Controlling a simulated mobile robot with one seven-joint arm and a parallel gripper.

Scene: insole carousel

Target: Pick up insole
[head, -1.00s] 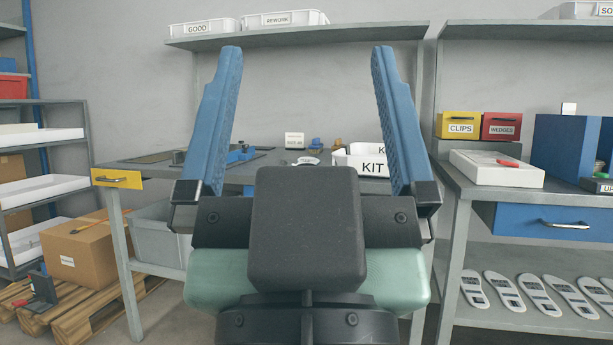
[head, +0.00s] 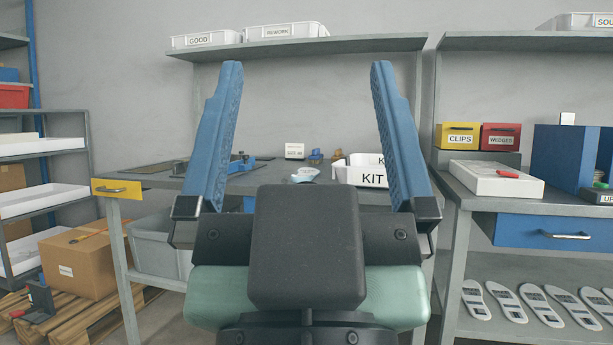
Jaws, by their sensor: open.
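My gripper (head: 306,66) is held up in the middle of the head view with its two blue fingers wide apart and nothing between them. Several light grey insoles (head: 505,302) with dark label patches lie in a row on the lower shelf of the right bench, well to the right of and below my gripper. A small pale object (head: 304,174) lies on the middle bench, seen between the fingers; I cannot tell whether it is an insole. My gripper's body hides part of that bench.
The middle bench (head: 150,178) carries a white KIT box (head: 372,178). The right bench holds a yellow CLIPS bin (head: 458,138), a red WEDGES bin (head: 500,138) and a white box (head: 496,180). A cardboard box (head: 80,262) sits on a pallet at left.

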